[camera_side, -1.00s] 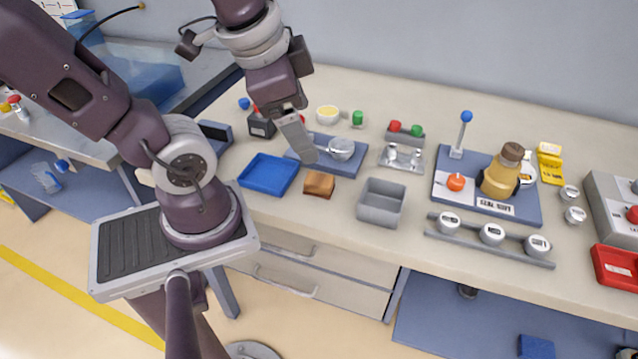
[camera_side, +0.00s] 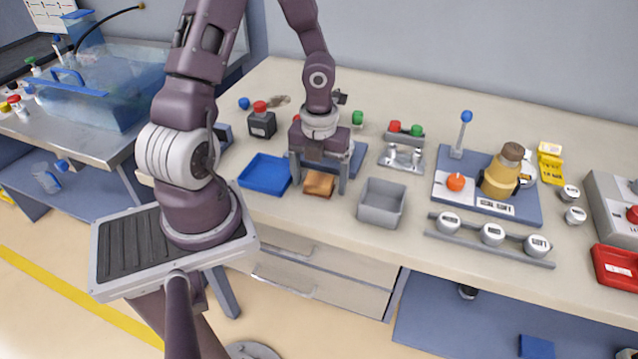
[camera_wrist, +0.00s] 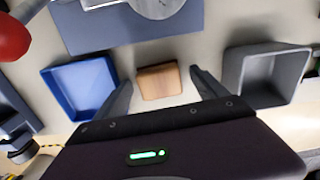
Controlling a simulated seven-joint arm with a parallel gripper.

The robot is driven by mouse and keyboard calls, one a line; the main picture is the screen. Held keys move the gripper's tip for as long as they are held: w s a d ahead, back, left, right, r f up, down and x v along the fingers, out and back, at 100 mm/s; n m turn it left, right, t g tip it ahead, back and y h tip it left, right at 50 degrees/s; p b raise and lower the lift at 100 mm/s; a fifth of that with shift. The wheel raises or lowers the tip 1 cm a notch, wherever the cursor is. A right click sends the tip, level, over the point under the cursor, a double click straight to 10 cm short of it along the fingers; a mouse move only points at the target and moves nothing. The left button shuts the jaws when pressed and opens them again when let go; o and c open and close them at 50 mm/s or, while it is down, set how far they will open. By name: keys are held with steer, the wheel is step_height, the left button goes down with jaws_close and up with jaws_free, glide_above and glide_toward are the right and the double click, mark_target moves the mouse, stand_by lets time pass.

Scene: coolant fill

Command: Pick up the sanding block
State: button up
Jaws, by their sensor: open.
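The sanding block (camera_side: 319,184) is a small brown, wood-coloured block on the bench, between a blue tray and a grey bin. In the wrist view the block (camera_wrist: 158,81) lies between and just beyond my two fingers. My gripper (camera_side: 318,186) is open, pointing down, with one finger on either side of the block. In the wrist view my gripper (camera_wrist: 160,88) shows a gap between each finger and the block. Whether the fingertips touch the bench cannot be told.
The blue tray (camera_side: 264,175) is close on the left and the grey bin (camera_side: 381,203) close on the right. A blue-grey plate (camera_wrist: 128,28) with a round metal part lies behind the block. A black box with a red button (camera_side: 262,122) stands further back.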

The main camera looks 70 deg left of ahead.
mark_target(319, 179)
steer(key=shift+f, duration=0.1)
steer(key=c, duration=1.5)
step_height(319, 179, up, 10)
steer(key=shift+r, duration=0.1)
